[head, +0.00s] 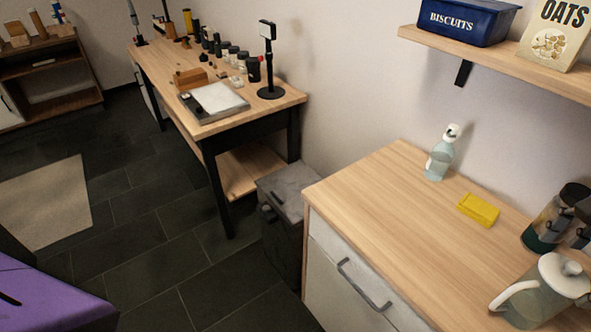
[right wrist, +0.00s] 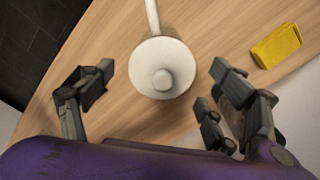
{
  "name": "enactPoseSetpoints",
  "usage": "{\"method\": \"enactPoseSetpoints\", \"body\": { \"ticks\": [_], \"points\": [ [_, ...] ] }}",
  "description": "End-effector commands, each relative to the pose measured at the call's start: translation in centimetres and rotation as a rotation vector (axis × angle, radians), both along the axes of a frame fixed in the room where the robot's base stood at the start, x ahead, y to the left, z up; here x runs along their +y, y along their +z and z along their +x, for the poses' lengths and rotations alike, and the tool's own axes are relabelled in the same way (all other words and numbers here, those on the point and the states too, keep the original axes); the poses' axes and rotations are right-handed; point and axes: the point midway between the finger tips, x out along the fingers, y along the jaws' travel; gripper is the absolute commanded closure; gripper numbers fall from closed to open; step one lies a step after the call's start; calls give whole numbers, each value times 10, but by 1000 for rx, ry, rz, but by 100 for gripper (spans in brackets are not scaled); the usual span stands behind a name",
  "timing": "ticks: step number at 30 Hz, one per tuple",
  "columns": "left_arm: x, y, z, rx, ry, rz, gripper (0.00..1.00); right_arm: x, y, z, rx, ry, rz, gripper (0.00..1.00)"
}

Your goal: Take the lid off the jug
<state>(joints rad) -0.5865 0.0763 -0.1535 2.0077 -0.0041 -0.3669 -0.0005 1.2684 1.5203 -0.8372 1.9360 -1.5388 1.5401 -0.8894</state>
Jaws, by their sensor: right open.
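The jug (head: 528,308) stands upright on the wooden counter at the lower right of the head view, its pale handle pointing left. Its white round lid (head: 562,277) with a knob sits on top. In the right wrist view the lid (right wrist: 150,62) is centred, with the jug's handle (right wrist: 152,16) above it. My right gripper (right wrist: 162,68) is open, with one finger on each side of the lid and gaps on both sides. In the head view only a dark part of my right gripper (head: 582,212) shows at the right edge. My left gripper is out of view.
A glass jar with a dark top (head: 542,234) stands close behind the jug, near my right gripper. A shelf (head: 500,65) overhangs the counter (head: 390,215), whose left part is clear.

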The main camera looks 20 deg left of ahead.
Motion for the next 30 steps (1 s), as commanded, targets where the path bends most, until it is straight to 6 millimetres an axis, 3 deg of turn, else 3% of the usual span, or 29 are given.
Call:
{"method": "enactPoseSetpoints", "body": {
  "ticks": [9,18,30],
  "points": [
    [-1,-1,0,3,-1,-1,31,0,-9,0,0,-1,2,18],
    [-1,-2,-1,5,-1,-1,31,0,-9,0,0,-1,2,56],
    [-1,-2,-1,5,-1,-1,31,0,-5,0,-1,-1,2,57]
  ]
}}
